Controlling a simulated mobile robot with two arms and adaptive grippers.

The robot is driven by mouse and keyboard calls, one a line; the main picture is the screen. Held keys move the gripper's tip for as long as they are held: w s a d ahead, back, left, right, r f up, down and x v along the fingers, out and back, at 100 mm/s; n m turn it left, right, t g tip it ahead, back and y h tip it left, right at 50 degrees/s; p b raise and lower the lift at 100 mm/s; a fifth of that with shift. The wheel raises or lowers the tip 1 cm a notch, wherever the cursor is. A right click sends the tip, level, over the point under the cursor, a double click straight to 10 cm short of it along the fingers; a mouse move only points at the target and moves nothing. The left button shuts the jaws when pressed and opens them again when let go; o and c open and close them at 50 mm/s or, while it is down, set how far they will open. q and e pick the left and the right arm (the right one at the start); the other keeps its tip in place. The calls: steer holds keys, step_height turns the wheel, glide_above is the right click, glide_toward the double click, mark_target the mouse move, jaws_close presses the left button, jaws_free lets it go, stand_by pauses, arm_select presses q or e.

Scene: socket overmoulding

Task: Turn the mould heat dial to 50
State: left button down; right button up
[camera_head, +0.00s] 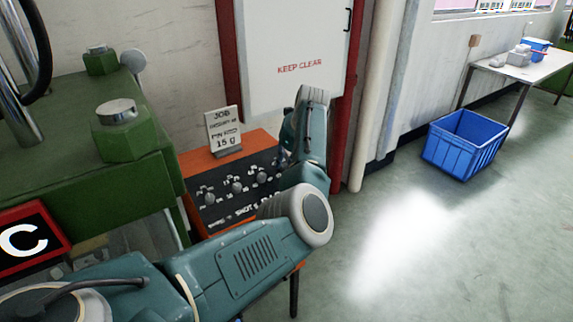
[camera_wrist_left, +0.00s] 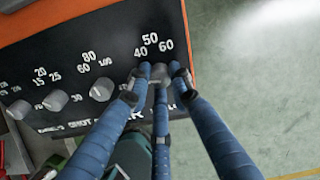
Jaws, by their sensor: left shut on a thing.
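The control panel (camera_wrist_left: 75,70) is a black face on an orange box (camera_head: 245,140). In the left wrist view, the dial (camera_wrist_left: 159,72) at the right end of the panel has the numbers 40, 50 and 60 around its top. My left gripper (camera_wrist_left: 157,78) is shut on this dial, its blue fingers around the grey knob. The fingers cover most of the knob and the lettering below it, so its pointer cannot be read. In the head view, my left gripper (camera_head: 287,155) is at the panel's right end, where my arm hides that dial. My right gripper is not in view.
Several other grey dials, one of them (camera_wrist_left: 102,90) close beside my fingers, line the panel. A job card (camera_head: 224,130) reading 15 g stands on the box. A green machine (camera_head: 90,140) is at the left. A blue crate (camera_head: 463,140) stands on open floor at the right.

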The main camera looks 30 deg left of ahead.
arm_select(q)
steer(key=shift+m, duration=0.6)
steer(key=shift+d+m+b, duration=0.1)
steer(key=shift+m+b, duration=0.25)
steer(key=shift+m, duration=0.85)
steer(key=m, duration=0.8)
steer(key=shift+w+y+p, duration=0.1)
steer(key=shift+y+p, duration=0.2)
steer(key=shift+m+p, duration=0.5)
steer(key=shift+m, duration=1.4)
